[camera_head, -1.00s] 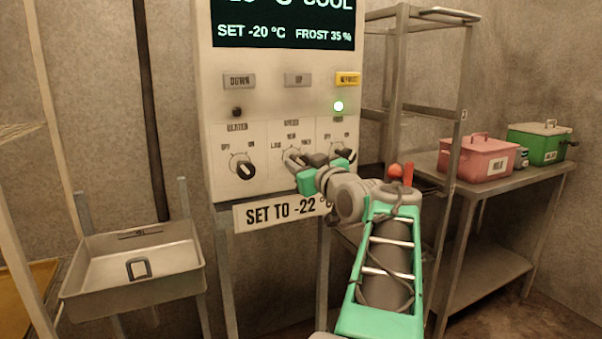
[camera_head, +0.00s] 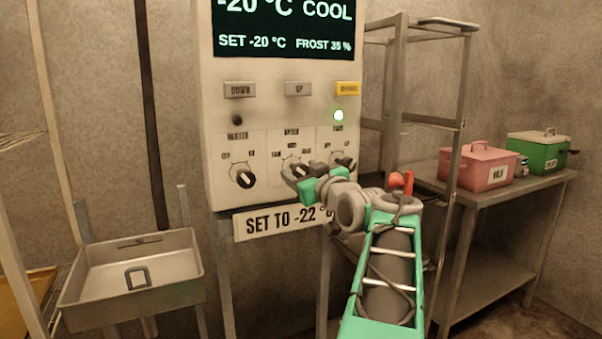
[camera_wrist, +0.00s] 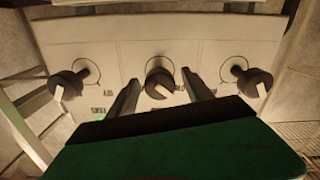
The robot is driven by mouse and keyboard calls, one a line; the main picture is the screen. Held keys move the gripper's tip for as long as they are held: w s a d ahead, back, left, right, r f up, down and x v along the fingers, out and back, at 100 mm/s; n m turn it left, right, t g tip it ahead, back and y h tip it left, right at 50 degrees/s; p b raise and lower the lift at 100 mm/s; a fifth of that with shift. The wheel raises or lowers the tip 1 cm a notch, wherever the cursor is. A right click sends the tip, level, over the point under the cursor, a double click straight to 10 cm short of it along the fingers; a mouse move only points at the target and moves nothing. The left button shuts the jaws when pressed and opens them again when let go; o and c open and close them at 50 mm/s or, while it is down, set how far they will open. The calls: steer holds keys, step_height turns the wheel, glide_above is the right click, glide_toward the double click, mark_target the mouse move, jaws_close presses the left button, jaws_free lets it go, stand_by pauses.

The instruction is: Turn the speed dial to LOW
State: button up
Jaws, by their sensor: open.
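The speed dial (camera_wrist: 160,80) is the middle of three dark knobs on the control panel. In the head view the dial (camera_head: 297,170) shows just above my gripper, partly hidden by it, under a blurred label with its scale marks. My gripper (camera_head: 300,174) is in front of the panel at the middle dial. In the wrist view my gripper (camera_wrist: 160,92) is open, with one finger on each side of the speed dial. The dial's pale pointer mark is on its near side and looks tilted. I cannot tell whether the fingers touch the dial.
The heater knob (camera_head: 243,176) is to the left and the right knob (camera_head: 345,164) is close beside my gripper. Above are buttons and a display (camera_head: 287,28). A sign (camera_head: 275,220) reading "SET TO -22" hangs below. A metal sink (camera_head: 140,275) stands left, a rack (camera_head: 462,130) right.

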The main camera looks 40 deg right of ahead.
steer(key=v, duration=0.7)
steer(key=shift+s, duration=0.35)
steer(key=shift+a, duration=0.15)
steer(key=w+a+f+g+y+p, duration=0.2)
steer(key=w+a+g+p, duration=0.1)
steer(key=a+p, duration=0.5)
steer(key=w+a+f+g+y+p, duration=0.25)
steer(key=a+p, duration=0.35)
steer(key=a, duration=0.4)
steer(key=s+a+f+g+p, duration=0.3)
steer(key=s+a+g+p, duration=0.1)
steer(key=s+a, duration=0.3)
steer(key=s+a+f+n+g+p, duration=0.1)
steer(key=s+a+f+g+p, duration=0.2)
steer(key=s+a+p, duration=0.4)
steer(key=shift+s+a+g+p, duration=0.3)
steer(key=shift+s+a+g, duration=0.35)
steer(key=shift+a+g, duration=0.25)
steer(key=shift+y, duration=0.25)
